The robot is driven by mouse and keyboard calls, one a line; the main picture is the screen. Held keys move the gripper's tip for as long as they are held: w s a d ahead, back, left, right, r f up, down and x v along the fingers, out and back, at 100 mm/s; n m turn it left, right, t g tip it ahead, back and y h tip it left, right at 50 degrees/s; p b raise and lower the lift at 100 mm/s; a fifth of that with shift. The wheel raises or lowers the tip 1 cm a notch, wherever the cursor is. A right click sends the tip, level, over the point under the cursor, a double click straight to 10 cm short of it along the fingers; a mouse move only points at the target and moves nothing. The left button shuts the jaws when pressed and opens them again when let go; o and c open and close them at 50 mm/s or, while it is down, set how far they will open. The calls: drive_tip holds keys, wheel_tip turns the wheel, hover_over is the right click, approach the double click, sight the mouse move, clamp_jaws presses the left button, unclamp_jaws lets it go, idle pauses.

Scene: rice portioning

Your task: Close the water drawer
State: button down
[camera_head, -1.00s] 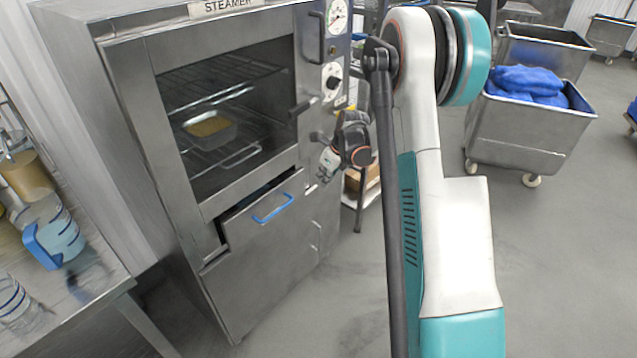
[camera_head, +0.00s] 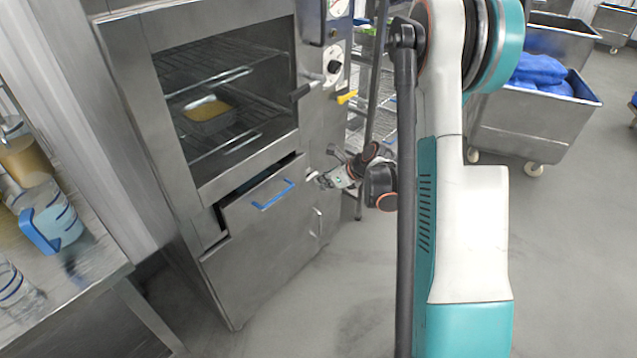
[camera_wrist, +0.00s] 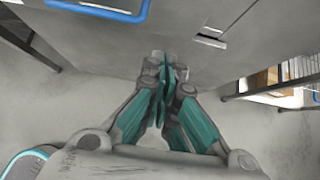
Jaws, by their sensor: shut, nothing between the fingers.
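The water drawer (camera_head: 262,203) is the steel front with a blue handle (camera_head: 273,195) below the oven window of the steamer (camera_head: 120,105). It stands out a little, with a dark gap along its top edge. My gripper (camera_head: 318,178) is shut and empty, just to the right of the drawer's right end. In the wrist view my closed fingers (camera_wrist: 165,68) point at a steel front, and the blue handle (camera_wrist: 105,12) shows at the top left. I cannot tell whether the fingertips touch the steel.
A tray with yellow food (camera_head: 208,112) sits on a rack inside the steamer. A table with a blue-handled jug (camera_head: 55,222) stands at the left. A wire shelf (camera_head: 372,85) is behind my arm. Steel carts (camera_head: 530,125) stand at the right; the floor between is clear.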

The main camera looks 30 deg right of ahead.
sight(293, 176)
drive_tip(key=shift+w+a+f+b, duration=0.65)
drive_tip(key=shift+w+f, duration=0.3)
drive_tip(key=shift+w, duration=0.55)
drive_tip(key=shift+w+a+f+b, duration=0.5)
drive_tip(key=shift+w+f+b, duration=0.35)
drive_tip(key=shift+w, duration=0.7)
drive_tip(key=shift+w+a+f+b, duration=0.6)
drive_tip(key=shift+w+f, duration=0.45)
drive_tip(key=shift+w, duration=0.45)
drive_tip(key=w, duration=0.2)
drive_tip(key=w+a, duration=0.1)
drive_tip(key=shift+w+a, duration=0.1)
drive_tip(key=shift+w, duration=0.25)
drive_tip(key=shift+r, duration=0.1)
